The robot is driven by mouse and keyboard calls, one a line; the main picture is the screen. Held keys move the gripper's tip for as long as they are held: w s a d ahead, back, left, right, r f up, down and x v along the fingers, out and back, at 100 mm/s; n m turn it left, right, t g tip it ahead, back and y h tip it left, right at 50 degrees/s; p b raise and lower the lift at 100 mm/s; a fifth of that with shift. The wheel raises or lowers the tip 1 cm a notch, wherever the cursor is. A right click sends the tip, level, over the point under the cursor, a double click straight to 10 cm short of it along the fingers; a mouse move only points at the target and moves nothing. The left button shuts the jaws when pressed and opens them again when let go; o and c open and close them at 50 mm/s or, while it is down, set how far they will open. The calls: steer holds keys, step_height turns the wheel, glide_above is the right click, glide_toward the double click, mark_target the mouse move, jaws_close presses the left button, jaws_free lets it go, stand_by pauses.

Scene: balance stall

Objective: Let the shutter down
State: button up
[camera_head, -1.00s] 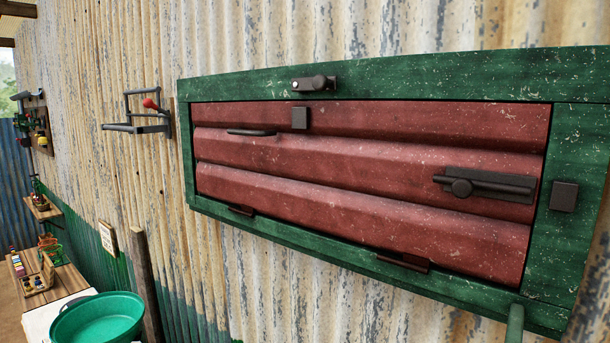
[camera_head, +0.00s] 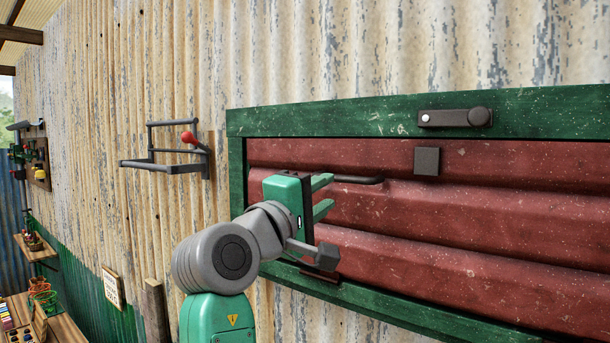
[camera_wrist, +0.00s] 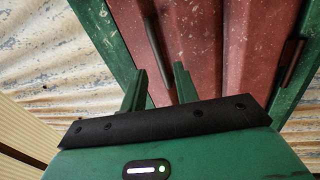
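The red corrugated shutter (camera_head: 500,215) sits closed inside its green frame (camera_head: 370,120) on the wall. A thin dark bar handle (camera_head: 357,180) is on its upper left part, and it also shows in the wrist view (camera_wrist: 153,45). A turn catch (camera_head: 455,117) lies level on the top frame rail, above a small dark block (camera_head: 427,161) on the shutter, apart from it. My gripper (camera_head: 326,195) is open and empty in front of the shutter's left end, left of most of the handle. In the wrist view, the handle lies ahead, between the lines of my fingers (camera_wrist: 160,72).
A dark hinge-like bracket (camera_head: 320,277) sits at the frame's lower edge, close behind my gripper; it shows in the wrist view (camera_wrist: 290,62). A wall rack with a red knob (camera_head: 188,137) is to the left. A wooden post (camera_head: 156,310) and shelves (camera_head: 35,247) stand farther left.

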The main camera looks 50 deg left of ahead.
mark_target(339, 178)
steer(key=shift+n, duration=0.3)
steer(key=p+x, duration=0.1)
steer(key=x, duration=0.1)
steer(key=p+x, duration=0.1)
steer(key=x, duration=0.2)
steer(key=a+p+x, duration=0.1)
steer(key=x, duration=0.1)
steer(key=shift+a+r, duration=0.1)
steer(key=shift+r, duration=0.2)
steer(key=shift+w+a, duration=0.1)
steer(key=shift+w, duration=0.25)
steer(key=shift+f, duration=0.1)
steer(key=shift+c, duration=0.2)
jaws_close()
